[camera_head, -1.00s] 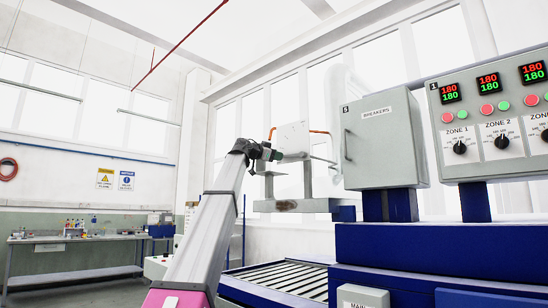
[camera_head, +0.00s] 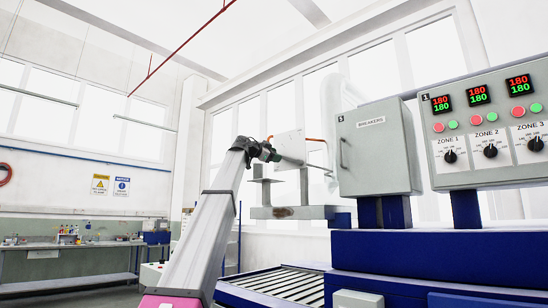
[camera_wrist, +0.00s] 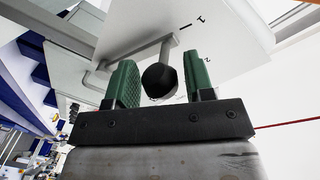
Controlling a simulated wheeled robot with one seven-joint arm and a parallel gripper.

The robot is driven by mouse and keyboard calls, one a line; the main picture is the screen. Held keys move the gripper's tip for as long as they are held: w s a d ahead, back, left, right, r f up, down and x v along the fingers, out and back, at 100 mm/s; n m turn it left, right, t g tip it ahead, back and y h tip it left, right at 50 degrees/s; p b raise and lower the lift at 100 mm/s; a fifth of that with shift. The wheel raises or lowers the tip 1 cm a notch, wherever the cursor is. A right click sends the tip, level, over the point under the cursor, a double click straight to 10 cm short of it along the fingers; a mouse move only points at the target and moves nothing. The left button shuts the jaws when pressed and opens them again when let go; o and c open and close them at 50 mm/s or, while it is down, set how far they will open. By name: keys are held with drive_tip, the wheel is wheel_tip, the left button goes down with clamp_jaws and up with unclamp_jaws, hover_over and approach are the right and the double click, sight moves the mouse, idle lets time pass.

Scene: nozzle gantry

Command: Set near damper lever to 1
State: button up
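In the wrist view, the damper lever (camera_wrist: 167,51) is a grey bar ending in a round black knob (camera_wrist: 160,78). The light plate (camera_wrist: 230,30) behind it carries a "1" beside a dark tick and a "2" lower to the right. The bar's far end lies close to the tick by the 1. My gripper (camera_wrist: 162,80) is open, its green fingers on either side of the knob with a gap showing on each side. In the head view, my gripper (camera_head: 278,157) is small in front of the pale plate (camera_head: 290,143); the lever cannot be made out there.
A grey breaker cabinet (camera_head: 378,150) stands right of my gripper, with a zone control panel (camera_head: 490,120) farther right. A roller conveyor (camera_head: 285,282) runs below, beside blue machine housing (camera_head: 430,257). A workbench (camera_head: 70,245) stands far left. The air left of my arm is clear.

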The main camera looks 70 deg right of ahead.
drive_tip(key=shift+o, duration=0.2)
drive_tip(key=v, duration=1)
drive_tip(key=shift+w+a, duration=0.2)
drive_tip(key=shift+a, duration=0.1)
drive_tip(key=shift+r, duration=0.1)
